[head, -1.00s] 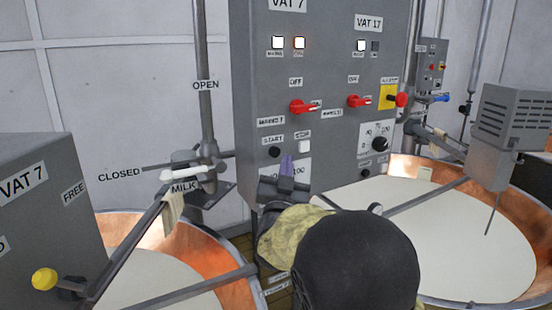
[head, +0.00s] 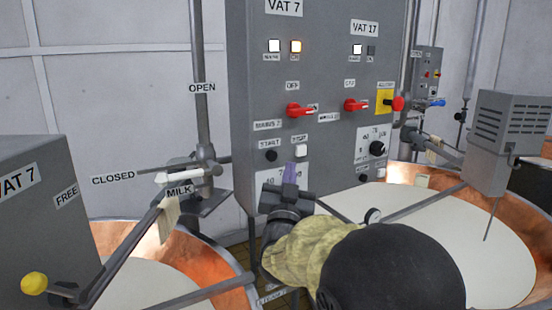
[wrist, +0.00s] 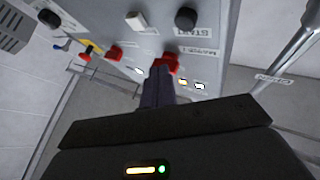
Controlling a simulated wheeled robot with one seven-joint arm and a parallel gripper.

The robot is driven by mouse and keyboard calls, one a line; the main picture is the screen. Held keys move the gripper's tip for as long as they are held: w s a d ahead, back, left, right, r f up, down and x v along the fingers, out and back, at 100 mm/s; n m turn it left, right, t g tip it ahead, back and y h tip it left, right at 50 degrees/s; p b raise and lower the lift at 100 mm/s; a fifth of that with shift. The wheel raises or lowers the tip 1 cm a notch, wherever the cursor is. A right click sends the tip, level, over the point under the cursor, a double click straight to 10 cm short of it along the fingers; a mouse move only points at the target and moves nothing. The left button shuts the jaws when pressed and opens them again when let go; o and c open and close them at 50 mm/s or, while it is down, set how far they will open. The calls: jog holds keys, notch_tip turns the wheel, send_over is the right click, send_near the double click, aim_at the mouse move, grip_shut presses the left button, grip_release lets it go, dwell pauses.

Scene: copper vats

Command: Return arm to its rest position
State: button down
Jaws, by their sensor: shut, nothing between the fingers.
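My gripper (head: 290,174) is in front of the lower part of the grey control panel (head: 245,90), near the start and stop buttons. Its purple-grey fingers are together with nothing between them. In the wrist view the shut fingers (wrist: 158,82) point towards the panel, close in the picture to a red switch (wrist: 170,62). I cannot tell if they touch it. My arm comes up from the bottom of the head view and hides part of the right vat.
A copper vat (head: 215,262) with white liquid stands at lower left, another (head: 520,200) at right. The milk valve lever (head: 183,176) and pipe are left of my gripper. A grey VAT 7 box (head: 35,170) stands at far left. A motor box (head: 510,125) hangs over the right vat.

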jog(key=s+d+f+n+g+y, duration=0.15)
jog(key=d+f+g, duration=0.3)
jog(key=f, duration=0.45)
jog(key=s+d+f+n+g+y, duration=0.15)
jog(key=d+f+g, duration=0.3)
jog(key=f, duration=0.45)
jog(key=s+d+f+g, duration=0.2)
jog(key=s+f+g, duration=0.2)
jog(key=s, duration=0.3)
jog(key=s+d+f+g+h, duration=0.1)
jog(key=s+d+f+g, duration=0.2)
jog(key=s, duration=0.4)
jog(key=s+d+f+g, duration=0.3)
jog(key=s+f+g, duration=0.2)
jog(key=s+f, duration=0.2)
jog(key=shift+s+d+f+h, duration=0.2)
jog(key=shift+s+h, duration=0.2)
jog(key=shift+s, duration=0.2)
